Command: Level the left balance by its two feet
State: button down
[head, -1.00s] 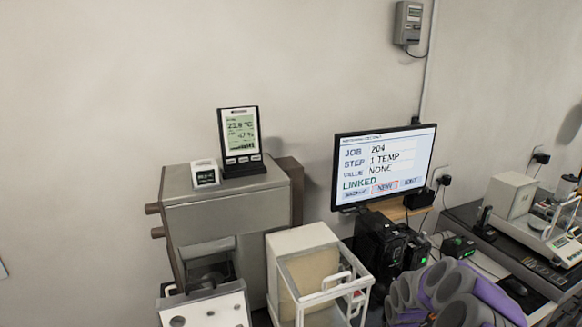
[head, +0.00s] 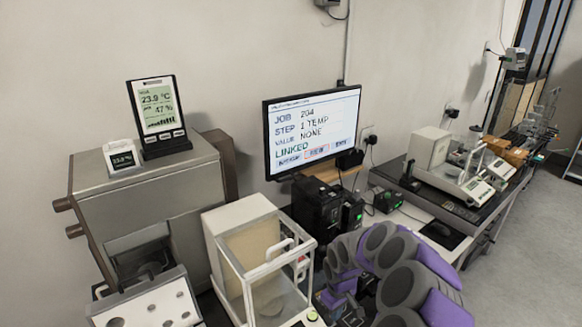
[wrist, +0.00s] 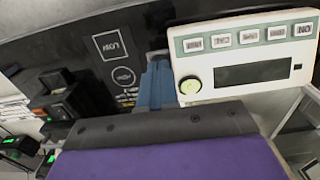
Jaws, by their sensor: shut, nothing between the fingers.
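The left balance (head: 215,222), white with a clear glass draught shield, stands at lower centre in the head view. The wrist view shows its front panel (wrist: 250,35) with a dark blank display, a row of buttons and a round green-yellow bubble level (wrist: 190,86). The bubble's exact position is too small to read. My gripper (wrist: 157,72) is shut and empty, its blue-grey fingers just beside the panel's left edge; contact cannot be told. The balance's two feet cannot be made out. In the head view my arm covers the area right of the balance.
A monitor (head: 312,128) reads job 204, step 1 TEMP, value NONE, LINKED. A grey cabinet (head: 150,190) on the left carries a climate display (head: 158,108) and a small white clock-like unit (head: 121,157). Black boxes (head: 318,205) stand behind my arm. Another balance (head: 430,150) stands farther right.

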aim_at(329, 320)
jog(key=f, duration=0.3)
jog(key=f+b, duration=0.1)
jog(key=f, duration=0.1)
jog(key=shift+d, duration=0.4)
jog(key=shift+f, duration=0.3)
jog(key=shift+a, duration=0.15)
